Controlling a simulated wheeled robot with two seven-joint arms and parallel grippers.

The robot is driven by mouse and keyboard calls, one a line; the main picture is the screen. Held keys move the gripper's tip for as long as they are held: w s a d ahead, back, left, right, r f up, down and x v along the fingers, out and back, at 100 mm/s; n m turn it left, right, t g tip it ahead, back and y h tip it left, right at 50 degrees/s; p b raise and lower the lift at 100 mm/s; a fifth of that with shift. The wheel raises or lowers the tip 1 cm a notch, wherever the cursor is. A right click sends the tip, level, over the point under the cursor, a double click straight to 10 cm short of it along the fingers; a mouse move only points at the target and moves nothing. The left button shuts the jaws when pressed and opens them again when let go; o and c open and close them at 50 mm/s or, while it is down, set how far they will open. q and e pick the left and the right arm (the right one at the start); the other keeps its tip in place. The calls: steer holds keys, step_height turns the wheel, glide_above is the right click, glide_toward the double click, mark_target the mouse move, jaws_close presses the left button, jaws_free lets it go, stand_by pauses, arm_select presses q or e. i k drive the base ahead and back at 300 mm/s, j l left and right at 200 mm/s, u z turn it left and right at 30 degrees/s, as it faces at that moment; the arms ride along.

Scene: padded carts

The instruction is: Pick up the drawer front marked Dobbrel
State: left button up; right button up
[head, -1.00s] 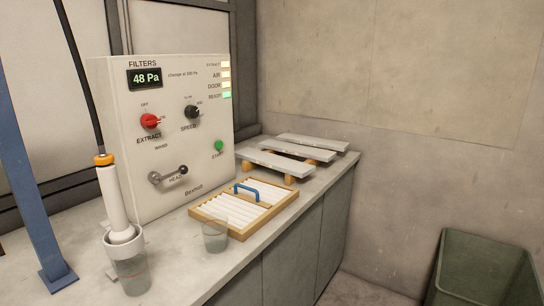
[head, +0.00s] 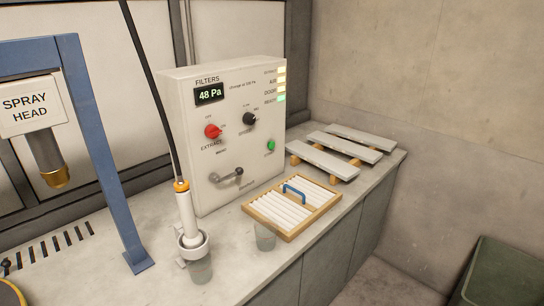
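No marking that reads Dobbrel can be made out. Three flat grey boards lie side by side on wooden blocks at the far end of the counter: a near board (head: 322,161), a middle board (head: 345,146) and a far board (head: 360,137). They may be drawer fronts, but I see no lettering on them. Neither of my grippers is in view.
A grey control box (head: 180,130) stands on the counter (head: 335,213). A wooden-framed filter (head: 262,214) with a blue handle, a clear cup (head: 265,237) and a white wand (head: 187,217) are in front. A blue frame (head: 100,150) and a spray head (head: 45,150) are left. A green bin (head: 505,270) is lower right.

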mark_target(346, 172)
steer(key=i+l+u, duration=0.2)
steer(key=u, duration=0.3)
steer(key=i+l+u, duration=0.1)
steer(key=l+u, duration=0.9)
steer(key=i+j, duration=0.05)
steer(key=j, duration=0.05)
